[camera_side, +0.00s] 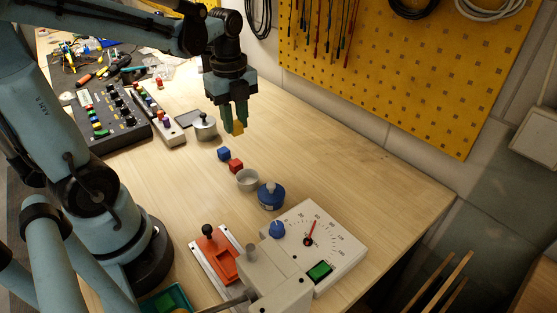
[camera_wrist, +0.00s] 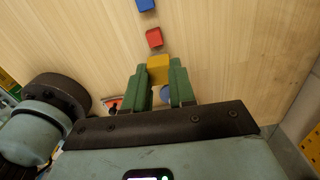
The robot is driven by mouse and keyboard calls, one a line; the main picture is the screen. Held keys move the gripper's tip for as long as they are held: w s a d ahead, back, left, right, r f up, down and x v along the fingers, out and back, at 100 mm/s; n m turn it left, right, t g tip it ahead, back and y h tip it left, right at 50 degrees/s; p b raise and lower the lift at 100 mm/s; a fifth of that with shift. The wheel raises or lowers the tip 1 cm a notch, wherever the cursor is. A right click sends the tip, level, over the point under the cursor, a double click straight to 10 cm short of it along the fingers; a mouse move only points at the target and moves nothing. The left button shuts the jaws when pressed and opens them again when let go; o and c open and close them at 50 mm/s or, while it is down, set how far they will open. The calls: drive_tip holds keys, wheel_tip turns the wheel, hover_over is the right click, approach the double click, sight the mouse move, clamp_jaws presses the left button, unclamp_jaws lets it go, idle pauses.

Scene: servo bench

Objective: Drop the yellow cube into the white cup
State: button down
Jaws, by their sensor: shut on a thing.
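The yellow cube (camera_side: 237,128) is between the fingertips of my gripper (camera_side: 235,119), held in the air above the bench. In the wrist view the yellow cube (camera_wrist: 158,68) shows at the ends of the green fingers of my gripper (camera_wrist: 159,75), which are shut on it. The white cup (camera_side: 247,180) stands upright on the bench, lower in the side view than the cube and apart from it. I cannot make out the cup in the wrist view.
A red cube (camera_side: 236,166) and a blue cube (camera_side: 223,154) lie beside the cup. A blue round container (camera_side: 271,196) and a dial meter (camera_side: 325,240) stand close by. A control box (camera_side: 108,118) is at the left.

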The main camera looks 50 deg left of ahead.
drive_tip(key=shift+d, duration=0.1)
drive_tip(key=s+d+r, duration=0.1)
drive_tip(key=d+r, duration=0.1)
drive_tip(key=d, duration=0.5)
drive_tip(key=shift+s+f, duration=0.15)
drive_tip(key=shift+f, duration=2.65)
drive_tip(key=c, duration=0.8)
unclamp_jaws()
drive_tip(key=shift+c, duration=0.2)
wheel_tip(320, 180, up, 12)
